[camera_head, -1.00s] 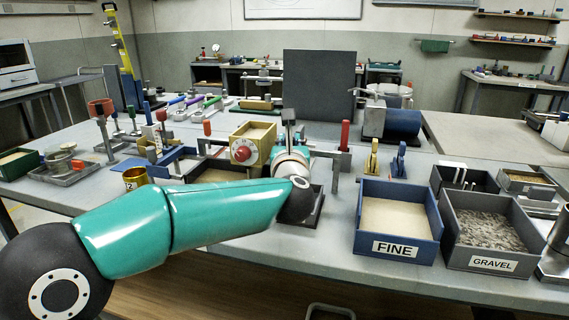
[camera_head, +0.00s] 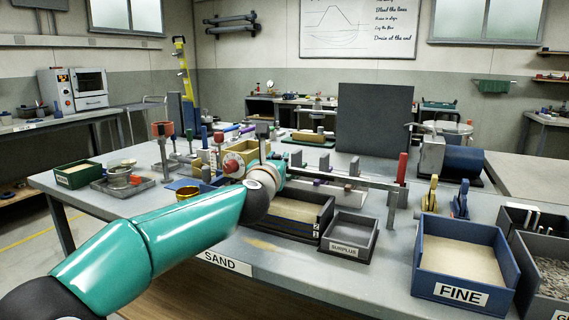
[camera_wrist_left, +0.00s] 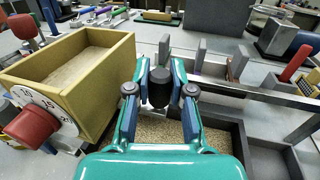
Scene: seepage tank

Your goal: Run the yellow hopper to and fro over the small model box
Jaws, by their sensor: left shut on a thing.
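The yellow hopper (camera_head: 239,151), an open box with sand inside and a red knob with a white dial on its face, is at the left part of the rail. It also shows large at the left of the left wrist view (camera_wrist_left: 107,82). My left gripper (camera_wrist_left: 160,88) is shut on the dark round handle beside the hopper; in the head view the gripper (camera_head: 275,170) is partly hidden by its own wrist. The small model box (camera_head: 282,229), dark-walled with sand inside, lies below and to the right of the hopper. My right gripper is out of view.
A rail (camera_head: 350,178) with grey upright blocks runs above the box to a red-topped post (camera_head: 401,168). The SURPLUS tray (camera_head: 349,237) stands beside the box. The FINE sand bin (camera_head: 460,290) is at the right. A brass cup and small stands are at the left.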

